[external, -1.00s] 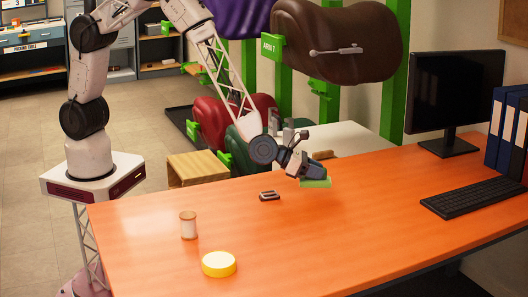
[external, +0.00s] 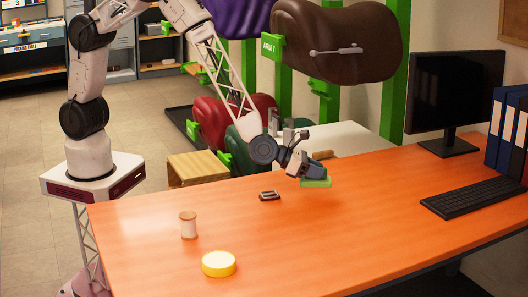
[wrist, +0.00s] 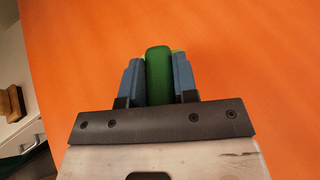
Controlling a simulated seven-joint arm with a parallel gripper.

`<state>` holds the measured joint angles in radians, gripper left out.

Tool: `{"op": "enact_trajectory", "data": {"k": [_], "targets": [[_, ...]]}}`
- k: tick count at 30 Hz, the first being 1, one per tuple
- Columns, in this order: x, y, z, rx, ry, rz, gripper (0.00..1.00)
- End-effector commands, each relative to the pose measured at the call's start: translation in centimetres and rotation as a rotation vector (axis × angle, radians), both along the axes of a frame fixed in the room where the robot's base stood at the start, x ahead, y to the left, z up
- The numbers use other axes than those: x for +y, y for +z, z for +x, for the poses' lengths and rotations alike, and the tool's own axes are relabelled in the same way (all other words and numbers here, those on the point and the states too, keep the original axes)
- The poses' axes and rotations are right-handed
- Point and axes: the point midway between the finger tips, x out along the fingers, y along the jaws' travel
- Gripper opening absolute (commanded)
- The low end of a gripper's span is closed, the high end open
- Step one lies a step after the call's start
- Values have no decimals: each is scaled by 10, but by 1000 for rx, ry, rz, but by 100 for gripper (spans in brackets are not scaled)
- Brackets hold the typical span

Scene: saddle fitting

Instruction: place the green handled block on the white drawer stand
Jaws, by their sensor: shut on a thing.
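The green handled block (external: 315,183) is at the far side of the orange table in the external view. My gripper (external: 302,172) is shut on it from above. In the wrist view the block's dark green handle (wrist: 158,75) stands between the two blue-grey fingers of my gripper (wrist: 159,82), and most of the block below is hidden. I cannot tell if the block touches the table. The white drawer stand (external: 350,139) is behind the table, partly hidden by it and my arm. It also shows at the left edge of the wrist view (wrist: 12,133), with a drawer handle.
A brown object (external: 322,155) lies on the stand's top. On the orange table (external: 330,240) are a small dark metal buckle (external: 269,196), a thread spool (external: 188,225), a yellow round tin (external: 218,264), a keyboard (external: 475,197) and a monitor (external: 455,90). A brown saddle (external: 335,45) hangs above the stand.

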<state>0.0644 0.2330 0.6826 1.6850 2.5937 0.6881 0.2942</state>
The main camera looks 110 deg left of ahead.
Motion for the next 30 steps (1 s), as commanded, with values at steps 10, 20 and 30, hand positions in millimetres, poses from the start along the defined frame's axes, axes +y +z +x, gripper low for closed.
{"op": "enact_trajectory", "data": {"k": [10,20,30], "targets": [[47,-3,6,-4,79,1,3],[153,-12,7,-6,262,-1,3],[267,-22,-6,-5,459,0,3]]}}
